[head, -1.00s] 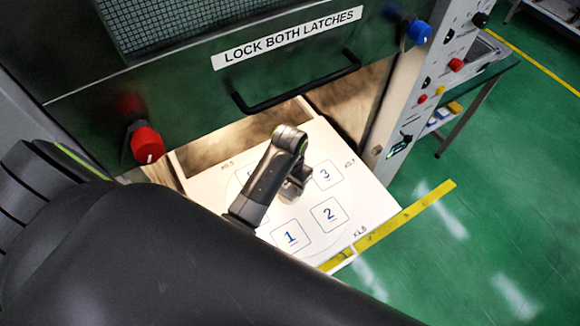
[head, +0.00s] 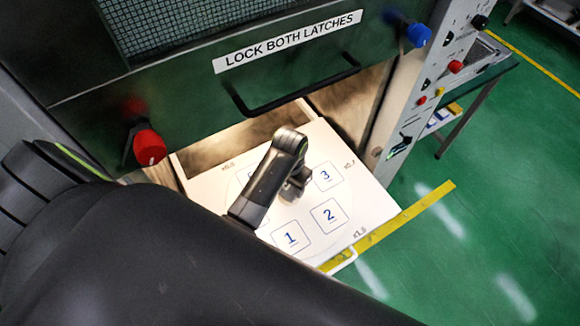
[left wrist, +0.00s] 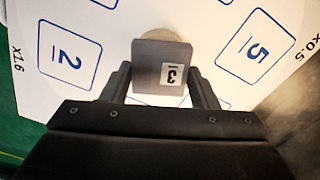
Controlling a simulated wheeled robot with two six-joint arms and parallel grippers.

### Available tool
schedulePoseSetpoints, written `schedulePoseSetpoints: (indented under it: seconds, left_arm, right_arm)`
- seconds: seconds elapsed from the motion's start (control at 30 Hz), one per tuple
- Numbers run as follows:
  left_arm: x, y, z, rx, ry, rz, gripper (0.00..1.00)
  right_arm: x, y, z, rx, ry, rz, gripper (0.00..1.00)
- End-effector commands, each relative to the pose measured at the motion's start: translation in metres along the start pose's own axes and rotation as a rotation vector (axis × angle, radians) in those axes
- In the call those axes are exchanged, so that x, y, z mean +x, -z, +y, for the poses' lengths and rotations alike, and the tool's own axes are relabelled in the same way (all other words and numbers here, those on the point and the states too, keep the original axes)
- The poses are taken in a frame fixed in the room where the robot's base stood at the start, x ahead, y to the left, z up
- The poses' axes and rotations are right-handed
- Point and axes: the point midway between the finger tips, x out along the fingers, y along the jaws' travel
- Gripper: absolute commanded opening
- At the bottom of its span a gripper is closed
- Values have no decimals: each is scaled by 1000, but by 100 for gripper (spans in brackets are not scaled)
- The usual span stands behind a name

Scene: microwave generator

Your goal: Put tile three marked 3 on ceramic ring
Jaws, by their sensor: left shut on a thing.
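Tile three (left wrist: 150,62) is a grey square with a white label marked 3, upside down in the left wrist view. My left gripper (left wrist: 160,82) is shut on it, one finger at each side. A pale beige round piece, perhaps the ceramic ring (left wrist: 160,31), shows partly behind the tile's far edge; the tile hides the rest. I cannot tell whether they touch. In the head view my left gripper (head: 295,186) is over the middle of the white board (head: 222,178), and the tile is not clear there. My right gripper is not in view.
The board has printed numbered squares, such as 1, 2, 3 and 5. Above it hangs a dark green door with a black handle (head: 296,92). A red knob (head: 149,147) and a blue knob (head: 418,34) flank it. Open green floor lies to the right.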

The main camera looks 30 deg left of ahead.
Motion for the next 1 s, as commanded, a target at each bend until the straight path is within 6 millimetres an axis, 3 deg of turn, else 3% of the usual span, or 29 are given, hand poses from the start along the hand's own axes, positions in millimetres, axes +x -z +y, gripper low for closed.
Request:
schedulePoseSetpoints:
  seconds: [0.17,0.2,0.37,0.57,0.7,1.0]
  left_arm:
    - [3,0,0,0,0,-1,27]
    - [2,0,0,0,0,0,59]
    - [2,0,0,0,0,0,80]
    - [3,0,0,0,0,-1,81]
    - [3,0,0,0,0,-1,99]
    - [0,0,0,0,0,1,100]
  right_arm:
    - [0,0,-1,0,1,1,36]
    - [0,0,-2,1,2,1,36]
    - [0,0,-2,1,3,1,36]
    - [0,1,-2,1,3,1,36]
    - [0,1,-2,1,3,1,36]
    - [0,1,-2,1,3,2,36]
